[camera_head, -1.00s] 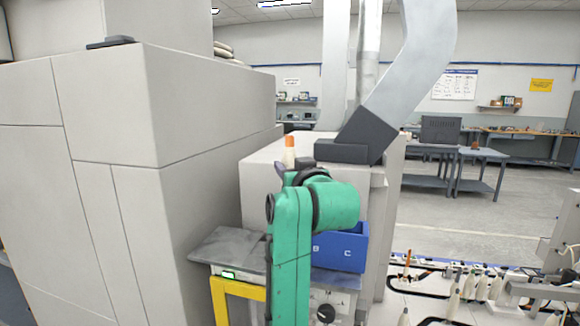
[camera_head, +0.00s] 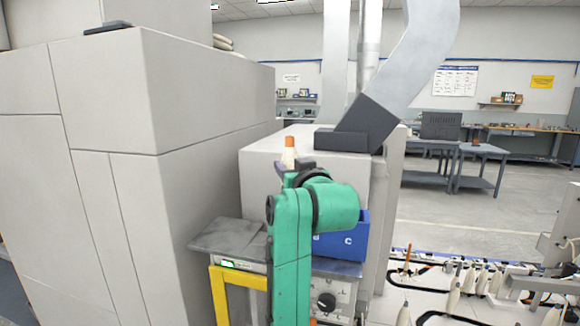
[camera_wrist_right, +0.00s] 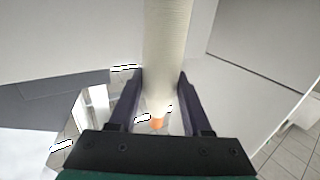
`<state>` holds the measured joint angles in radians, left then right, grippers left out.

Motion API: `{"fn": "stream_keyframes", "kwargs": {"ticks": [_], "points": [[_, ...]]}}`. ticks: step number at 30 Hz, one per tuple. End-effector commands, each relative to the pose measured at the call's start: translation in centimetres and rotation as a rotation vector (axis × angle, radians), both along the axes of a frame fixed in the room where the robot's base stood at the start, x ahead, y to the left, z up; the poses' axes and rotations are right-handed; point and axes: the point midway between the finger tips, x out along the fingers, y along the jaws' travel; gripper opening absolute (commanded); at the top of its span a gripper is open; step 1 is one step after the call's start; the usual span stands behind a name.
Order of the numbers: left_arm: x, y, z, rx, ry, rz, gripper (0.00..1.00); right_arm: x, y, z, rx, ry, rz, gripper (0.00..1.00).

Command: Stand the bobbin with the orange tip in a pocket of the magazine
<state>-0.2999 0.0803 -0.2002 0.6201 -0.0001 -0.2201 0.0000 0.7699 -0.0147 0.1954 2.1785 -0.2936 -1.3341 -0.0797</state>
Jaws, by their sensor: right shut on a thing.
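My right gripper (camera_head: 284,169) is shut on the bobbin with the orange tip (camera_head: 289,156), mostly hidden behind my green wrist. The bobbin looks about upright in the head view, its orange tip on top. In the right wrist view the pale bobbin (camera_wrist_right: 167,45) stands between the two dark fingers of the gripper (camera_wrist_right: 158,103), with a spot of orange low between them. A blue box (camera_head: 348,242) marked B and C sits behind and right of my arm; it may be the magazine. Its pockets are hidden. My left gripper does not show.
A grey metal shelf (camera_head: 228,238) on a yellow frame (camera_head: 240,278) lies left of my arm. A big grey cabinet (camera_head: 195,90) fills the left. A pale machine housing (camera_head: 258,168) stands behind the bobbin. A line of several bobbins (camera_head: 468,280) runs at lower right.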

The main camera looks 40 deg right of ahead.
Motion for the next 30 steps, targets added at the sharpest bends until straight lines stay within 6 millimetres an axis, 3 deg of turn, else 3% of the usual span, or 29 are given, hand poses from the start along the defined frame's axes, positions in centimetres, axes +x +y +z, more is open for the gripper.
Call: {"fn": "stream_keyframes", "kwargs": {"ticks": [30], "points": [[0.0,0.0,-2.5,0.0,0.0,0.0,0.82,0.0,0.0,-3.2,0.0,-0.001,0.0,0.0]]}}
